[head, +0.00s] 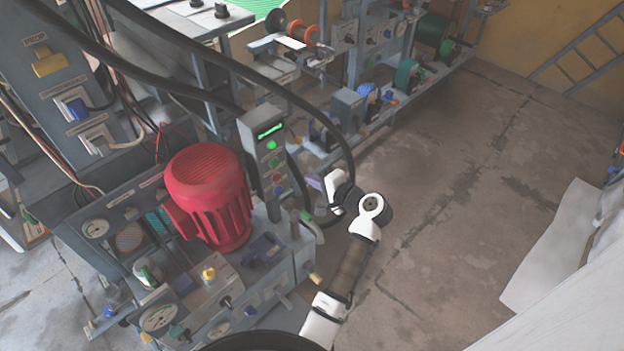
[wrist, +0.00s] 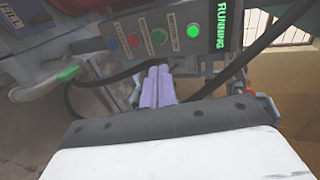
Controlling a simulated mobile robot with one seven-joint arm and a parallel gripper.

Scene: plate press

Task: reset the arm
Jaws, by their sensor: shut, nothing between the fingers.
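My arm reaches out from the bottom of the head view and bends beside the press. My gripper (wrist: 158,72) shows in the wrist view as two pale purple fingers side by side, shut with nothing between them. In the head view its fingertips (head: 315,183) are small and lie just right of the grey control box (head: 251,128). In the wrist view the fingers point toward the row of buttons on that box, which has a lit green RUNNING display (wrist: 221,24). I cannot tell the exact gap between fingers and box.
A red motor (head: 210,190) stands on the press left of my arm. Black hoses (head: 300,100) arch over beside my wrist. Shelves with coloured spools (head: 405,72) stand behind. The concrete floor (head: 450,200) to the right is clear, up to a white sheet (head: 555,250).

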